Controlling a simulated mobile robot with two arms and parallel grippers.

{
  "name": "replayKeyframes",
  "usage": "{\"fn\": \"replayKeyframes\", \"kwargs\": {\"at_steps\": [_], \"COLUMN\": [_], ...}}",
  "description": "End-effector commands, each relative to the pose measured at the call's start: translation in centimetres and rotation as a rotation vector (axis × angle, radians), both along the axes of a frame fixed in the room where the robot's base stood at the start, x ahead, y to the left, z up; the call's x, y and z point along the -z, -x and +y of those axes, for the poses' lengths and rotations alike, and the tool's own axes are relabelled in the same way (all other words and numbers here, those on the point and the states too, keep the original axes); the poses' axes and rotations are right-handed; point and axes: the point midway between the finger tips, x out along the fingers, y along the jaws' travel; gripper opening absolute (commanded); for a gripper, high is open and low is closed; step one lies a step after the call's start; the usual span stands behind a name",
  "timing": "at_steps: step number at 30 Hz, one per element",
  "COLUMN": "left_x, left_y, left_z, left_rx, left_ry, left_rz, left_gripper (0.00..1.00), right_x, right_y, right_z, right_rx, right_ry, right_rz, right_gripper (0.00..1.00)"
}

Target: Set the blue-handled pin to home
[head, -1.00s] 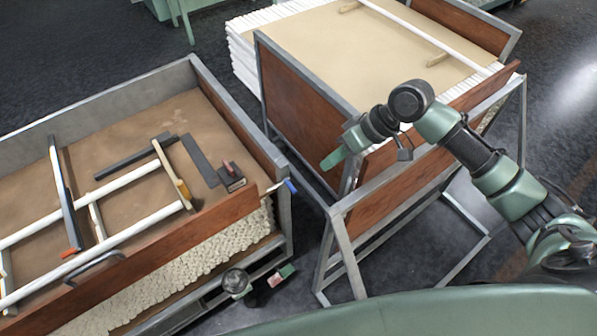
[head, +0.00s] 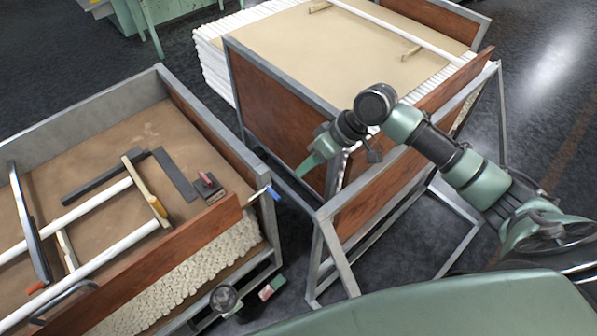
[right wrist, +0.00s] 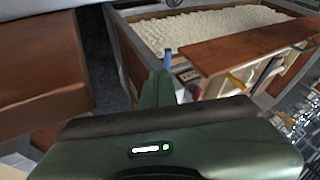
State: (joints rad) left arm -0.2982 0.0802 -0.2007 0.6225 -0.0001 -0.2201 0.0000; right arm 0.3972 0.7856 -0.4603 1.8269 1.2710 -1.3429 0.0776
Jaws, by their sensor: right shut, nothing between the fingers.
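The blue-handled pin (head: 274,192) sits at the top corner of the left cart's metal frame, by the near end of its wooden side board. Its blue handle sticks out to the right; its rod points left towards the board. My right gripper (head: 305,170) is shut and empty, up and right of the pin in the head view, apart from it in the picture. In the right wrist view the shut fingers (right wrist: 157,88) point towards the blue handle (right wrist: 168,57), just beyond their tips. Whether they touch cannot be told.
The left cart (head: 160,85) holds white tubes, a dark square (head: 177,174) and a small red-topped block (head: 208,188). A second cart (head: 275,115) with brown panels stands right of it, its metal frame close to my right arm. A narrow gap separates them.

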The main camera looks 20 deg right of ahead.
Motion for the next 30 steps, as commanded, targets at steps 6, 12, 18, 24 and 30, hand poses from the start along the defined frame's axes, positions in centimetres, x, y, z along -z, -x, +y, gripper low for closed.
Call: {"fn": "replayKeyframes", "kwargs": {"at_steps": [6,12,18,24,30], "left_x": [-0.5,-0.8,-0.8,-0.8,-1.4], "left_y": [0.1,0.2,0.3,0.3,0.3], "left_z": [0.0,0.0,0.0,0.1,0.1], "left_rx": [0.000,-0.001,-0.001,-0.001,-0.001], "left_ry": [0.000,-0.001,-0.001,-0.001,-0.001], "left_rz": [0.001,0.003,0.004,0.005,0.005], "left_gripper": [0.00,0.00,0.00,0.00,0.00], "right_x": [3.3,5.8,7.0,7.1,6.8], "right_y": [-0.7,-1.2,-1.5,-1.5,-1.3], "right_z": [2.2,3.8,4.4,4.5,4.9], "right_rx": [-0.001,-0.001,-0.001,0.000,-0.002], "right_ry": [-0.002,-0.002,0.002,0.001,0.000], "right_rz": [0.003,0.001,0.000,-0.001,0.001], "right_gripper": [0.00,0.00,0.00,0.00,0.00]}}
